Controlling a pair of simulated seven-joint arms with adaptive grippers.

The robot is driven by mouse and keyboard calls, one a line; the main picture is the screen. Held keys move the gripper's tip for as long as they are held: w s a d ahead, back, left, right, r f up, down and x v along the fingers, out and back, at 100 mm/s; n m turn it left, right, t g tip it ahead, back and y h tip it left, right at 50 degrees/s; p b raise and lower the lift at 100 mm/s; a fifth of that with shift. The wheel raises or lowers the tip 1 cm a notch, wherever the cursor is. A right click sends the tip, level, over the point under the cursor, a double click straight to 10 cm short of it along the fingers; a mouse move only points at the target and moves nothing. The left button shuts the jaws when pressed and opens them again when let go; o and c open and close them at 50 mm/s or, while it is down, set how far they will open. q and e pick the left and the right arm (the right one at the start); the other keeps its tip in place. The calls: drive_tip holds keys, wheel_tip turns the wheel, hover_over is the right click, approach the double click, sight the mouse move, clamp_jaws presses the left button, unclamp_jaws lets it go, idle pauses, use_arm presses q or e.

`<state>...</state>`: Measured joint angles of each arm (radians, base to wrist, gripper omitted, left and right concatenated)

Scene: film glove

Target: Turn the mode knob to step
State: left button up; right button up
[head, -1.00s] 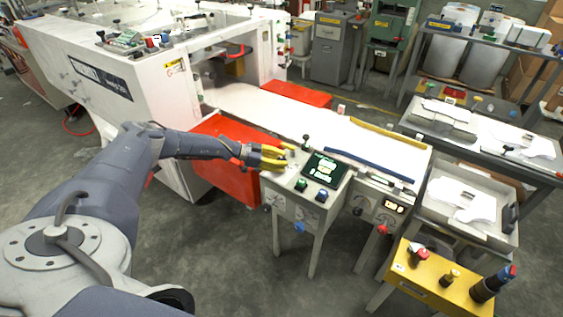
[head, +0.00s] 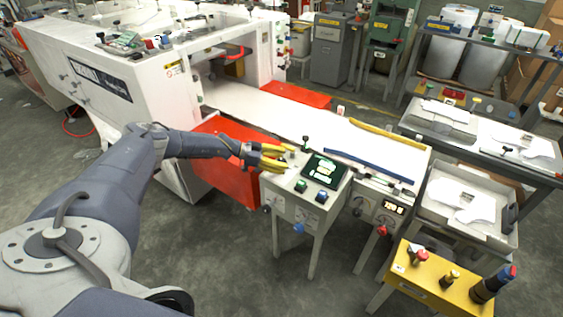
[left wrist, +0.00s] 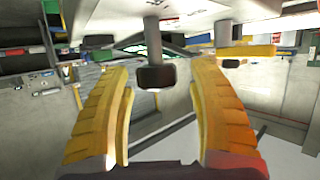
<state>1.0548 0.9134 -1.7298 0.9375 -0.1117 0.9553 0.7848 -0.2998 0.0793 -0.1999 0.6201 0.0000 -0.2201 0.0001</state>
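The grey control box (head: 285,186) stands at the near end of the white conveyor bed. On its top is a black knob on a stem (head: 306,143), beside a screen (head: 324,170). Its labels are too small to read, so I cannot tell which control is the mode knob. My left gripper (head: 287,157) has yellow fingers and hovers at the box's left top edge, short of the stemmed knob. In the left wrist view the fingers stand apart, with a dark knob (left wrist: 155,76) on a stem in the gap. I see no contact. My right gripper is not in view.
Green (head: 300,185) and blue (head: 321,195) buttons sit on the box's top. A red knob (head: 381,230) is on the unit to the right. A yellow control box (head: 440,280) stands at the front right.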

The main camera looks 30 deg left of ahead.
use_arm(q)
drive_tip(key=shift+s, duration=0.15)
drive_tip(key=v, duration=1.2)
idle(0.4)
